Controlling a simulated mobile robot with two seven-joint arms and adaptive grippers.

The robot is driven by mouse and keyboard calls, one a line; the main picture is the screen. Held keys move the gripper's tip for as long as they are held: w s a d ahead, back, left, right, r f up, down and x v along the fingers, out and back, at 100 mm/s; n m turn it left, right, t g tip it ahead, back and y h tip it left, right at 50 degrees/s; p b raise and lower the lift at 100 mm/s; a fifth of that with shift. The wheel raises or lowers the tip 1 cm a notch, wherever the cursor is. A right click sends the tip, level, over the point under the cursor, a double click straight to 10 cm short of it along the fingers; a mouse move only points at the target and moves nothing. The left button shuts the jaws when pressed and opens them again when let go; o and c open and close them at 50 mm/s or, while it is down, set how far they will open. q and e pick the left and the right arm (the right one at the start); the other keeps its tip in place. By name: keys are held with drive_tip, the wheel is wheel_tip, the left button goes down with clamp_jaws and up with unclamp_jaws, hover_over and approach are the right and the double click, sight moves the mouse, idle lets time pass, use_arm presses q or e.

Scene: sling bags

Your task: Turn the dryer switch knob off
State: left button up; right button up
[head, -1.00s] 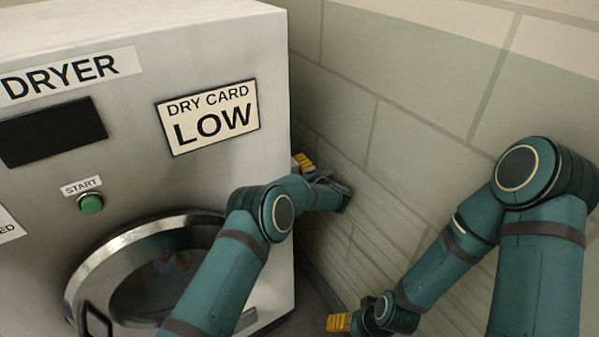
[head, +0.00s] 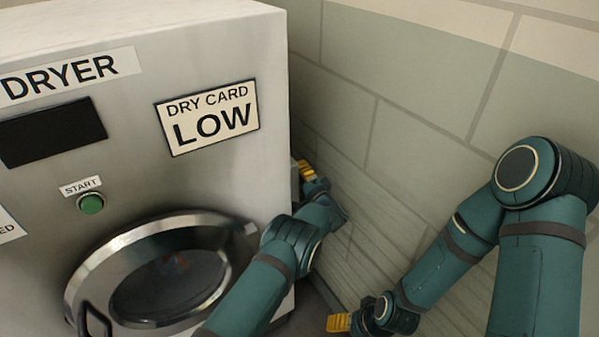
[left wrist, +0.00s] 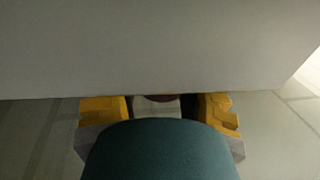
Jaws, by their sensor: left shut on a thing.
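The grey metal dryer (head: 225,45) fills the left of the head view. My left gripper (head: 306,171) is at the dryer's right side, partly hidden behind its front edge. In the left wrist view, its yellow fingers (left wrist: 158,106) stand on either side of a small, dark reddish and grey part, which I take to be the dryer switch knob (left wrist: 155,98). The gripper is shut on it. The knob is mostly hidden, and its setting cannot be seen. My right gripper (head: 339,323) is low at the bottom of the head view, away from the dryer; its finger gap is not clear.
The dryer front has a green start button (head: 91,203), a dark display (head: 52,131), a "DRY CARD LOW" sign (head: 207,117) and a round door (head: 165,275), which looks closed. A tiled wall (head: 420,90) stands close to the dryer's right, leaving a narrow gap.

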use_arm(q)
drive_tip(key=shift+t+y, duration=0.3)
drive_tip(key=shift+t, duration=0.1)
drive_tip(key=shift+a, duration=0.1)
drive_tip(key=o, duration=1.2)
drive_tip(key=shift+s+d+f, duration=0.2)
drive_tip(key=shift+s+d, duration=0.15)
drive_tip(key=shift+d, duration=0.05)
drive_tip(key=v, duration=1.1)
drive_tip(key=shift+a+r, duration=0.1)
